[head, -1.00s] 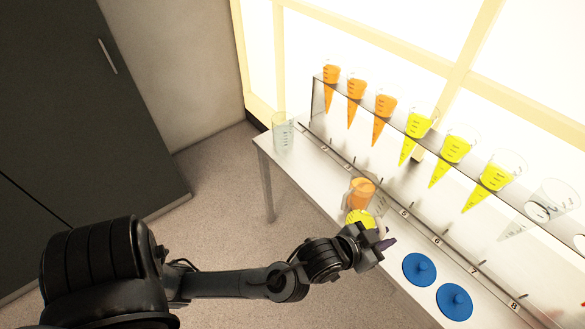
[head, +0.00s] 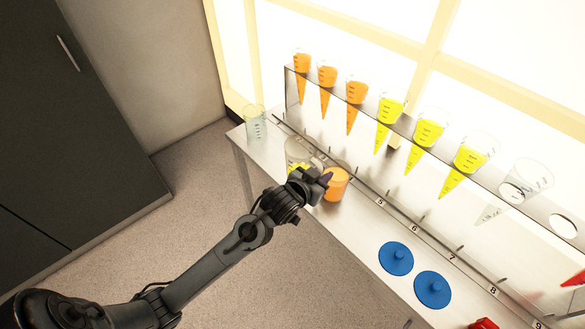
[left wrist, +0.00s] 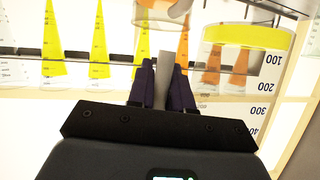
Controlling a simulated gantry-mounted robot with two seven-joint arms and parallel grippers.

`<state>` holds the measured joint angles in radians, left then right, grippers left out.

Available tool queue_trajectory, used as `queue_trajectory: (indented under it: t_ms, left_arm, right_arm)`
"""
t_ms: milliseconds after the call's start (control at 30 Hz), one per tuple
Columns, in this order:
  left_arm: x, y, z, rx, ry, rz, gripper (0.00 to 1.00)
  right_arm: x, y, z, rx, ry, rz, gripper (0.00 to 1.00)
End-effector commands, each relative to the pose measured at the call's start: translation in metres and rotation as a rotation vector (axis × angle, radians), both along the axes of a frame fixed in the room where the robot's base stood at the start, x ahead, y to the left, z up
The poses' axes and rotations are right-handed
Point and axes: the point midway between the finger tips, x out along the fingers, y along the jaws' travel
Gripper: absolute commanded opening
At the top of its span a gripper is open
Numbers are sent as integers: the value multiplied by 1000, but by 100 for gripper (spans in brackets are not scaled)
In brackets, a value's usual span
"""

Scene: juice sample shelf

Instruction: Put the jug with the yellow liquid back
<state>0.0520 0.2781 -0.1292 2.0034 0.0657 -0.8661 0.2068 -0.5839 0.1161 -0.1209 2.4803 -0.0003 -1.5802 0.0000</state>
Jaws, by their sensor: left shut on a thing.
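The jug with yellow liquid (head: 297,151) is a clear graduated vessel, just left of a jug with orange liquid (head: 335,186) in the head view. My left gripper (head: 322,182) partly covers the jug's lower part and overlaps the orange jug's edge. In the left wrist view the yellow liquid (left wrist: 248,36) and inverted scale marks show at upper right. There my left gripper (left wrist: 165,82) is shut on a grey upright strip that looks like the jug's handle. Whether the jug touches the table is hidden. My right gripper is not in view.
A clear beaker (head: 255,122) stands at the table's left end. Behind, a rack (head: 405,122) holds several orange and yellow cones, one clear cone and an empty hole. Two blue lids (head: 396,258) (head: 432,289) lie at front right. A numbered ledge (head: 403,222) runs along the table.

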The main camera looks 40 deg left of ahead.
Motion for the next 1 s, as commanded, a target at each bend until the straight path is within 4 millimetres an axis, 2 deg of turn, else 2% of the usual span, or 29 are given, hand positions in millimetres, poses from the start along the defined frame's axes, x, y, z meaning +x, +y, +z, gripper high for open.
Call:
queue_trajectory:
  t_ms: [33, 200, 400, 600, 833, 1000]
  left_arm:
    - [14, 11, -6, -1, -3, 9, 0]
    - [60, 52, -19, -4, -1, 32, 0]
    - [96, 90, -26, -9, 0, 48, 0]
    - [109, 104, -37, -12, 2, 53, 0]
    - [110, 106, -69, -12, 2, 54, 0]
    - [110, 106, -80, -12, 0, 54, 0]
  right_arm:
    - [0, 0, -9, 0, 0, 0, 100]
    - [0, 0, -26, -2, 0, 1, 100]
    - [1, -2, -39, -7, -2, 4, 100]
    - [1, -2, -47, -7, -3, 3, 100]
    - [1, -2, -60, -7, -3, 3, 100]
    - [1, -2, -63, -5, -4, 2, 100]
